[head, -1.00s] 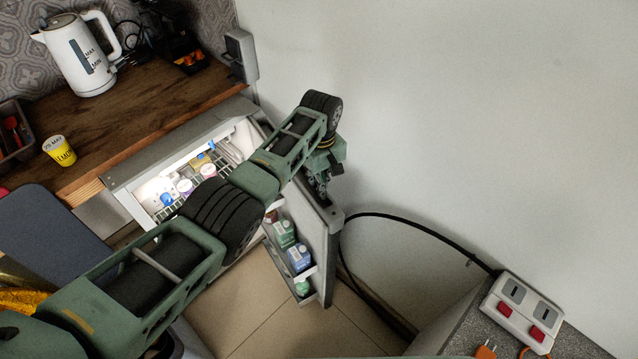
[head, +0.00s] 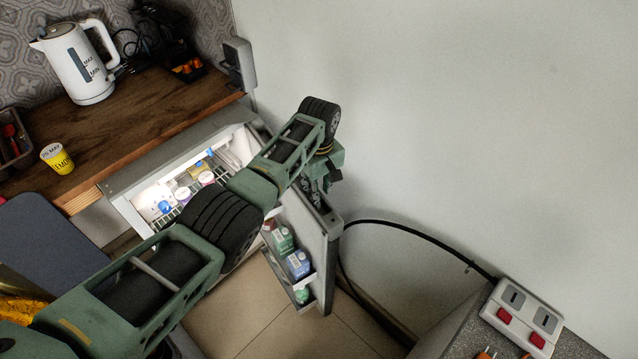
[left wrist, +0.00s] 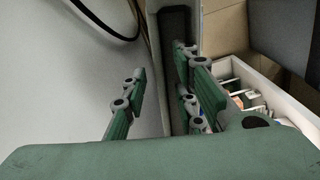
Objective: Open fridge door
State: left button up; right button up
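The small fridge (head: 125,186) stands under the wooden counter with its lit inside showing. Its door (head: 322,250) is swung wide open to the right, near the wall, with cartons on its inner shelf. My left arm crosses in front of the fridge and hides part of its inside. My left gripper (head: 318,192) is at the top of the door. In the left wrist view the gripper (left wrist: 160,100) has its fingers spread on either side of the door edge (left wrist: 172,60). A gap shows between the left finger and the door. My right gripper is not in view.
A white kettle (head: 78,62) and a yellow cup (head: 56,158) stand on the wooden counter (head: 130,118). A black cable (head: 400,228) runs along the wall to a power strip (head: 520,318) at lower right. Tiled floor (head: 255,305) is clear below the door.

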pick_arm(q)
notch_tip(320, 180, up, 12)
dwell(0.5)
dwell(0.4)
